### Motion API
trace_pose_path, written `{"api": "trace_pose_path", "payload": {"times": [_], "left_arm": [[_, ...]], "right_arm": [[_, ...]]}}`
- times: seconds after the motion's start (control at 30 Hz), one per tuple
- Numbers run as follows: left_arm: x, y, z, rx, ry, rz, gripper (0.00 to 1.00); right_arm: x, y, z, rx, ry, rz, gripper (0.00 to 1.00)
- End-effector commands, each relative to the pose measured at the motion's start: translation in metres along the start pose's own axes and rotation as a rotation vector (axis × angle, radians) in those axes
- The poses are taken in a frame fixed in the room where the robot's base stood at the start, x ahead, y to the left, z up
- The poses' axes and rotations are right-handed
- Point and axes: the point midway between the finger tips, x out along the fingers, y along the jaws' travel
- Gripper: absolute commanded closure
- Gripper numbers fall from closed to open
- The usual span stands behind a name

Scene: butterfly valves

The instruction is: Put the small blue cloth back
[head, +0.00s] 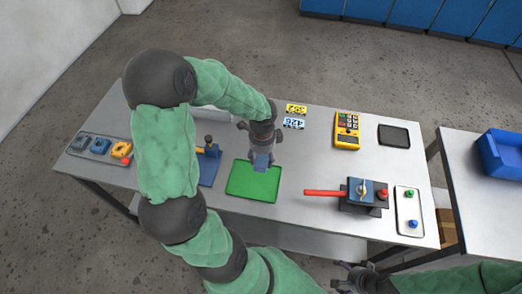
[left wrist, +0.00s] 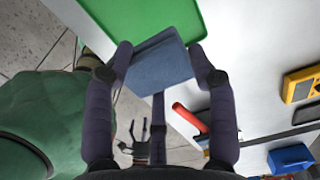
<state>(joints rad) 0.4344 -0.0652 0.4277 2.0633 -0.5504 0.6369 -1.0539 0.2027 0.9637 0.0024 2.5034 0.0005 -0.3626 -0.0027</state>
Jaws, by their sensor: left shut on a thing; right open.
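The small blue cloth (left wrist: 158,62), a folded blue-grey piece, is between the fingers of my left gripper (left wrist: 165,75), which is shut on it. In the head view the cloth (head: 261,163) shows below my left gripper (head: 260,150), over the far part of the green tray (head: 252,190). The left wrist view shows the cloth clear of the tray (left wrist: 165,14) in the picture; its exact height is hard to tell. My right gripper (head: 355,276) is open and empty near the bottom of the head view, off the table's front edge.
A valve with a red handle (head: 325,193) stands right of the tray. A small panel with buttons (head: 410,212), a yellow meter (head: 347,130) and a black tray (head: 394,136) lie further right. My left arm partly hides a blue stand (head: 208,166). A blue bin (head: 500,154) stands on another table.

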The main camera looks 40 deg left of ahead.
Motion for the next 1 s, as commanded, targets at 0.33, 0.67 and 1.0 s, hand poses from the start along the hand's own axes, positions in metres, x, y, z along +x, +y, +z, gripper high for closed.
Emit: {"api": "trace_pose_path", "payload": {"times": [0.33,0.67,1.0], "left_arm": [[0.036,-0.069,0.020,-0.003,0.000,0.004,0.74],[0.080,-0.104,0.030,-0.001,0.000,0.001,0.74],[0.105,-0.112,0.033,-0.001,0.000,0.003,0.74]], "right_arm": [[0.006,0.002,0.000,0.000,0.000,0.000,0.13],[0.013,0.004,0.000,0.000,0.000,0.000,0.13],[0.017,0.006,-0.001,0.000,0.000,0.000,0.13]]}}
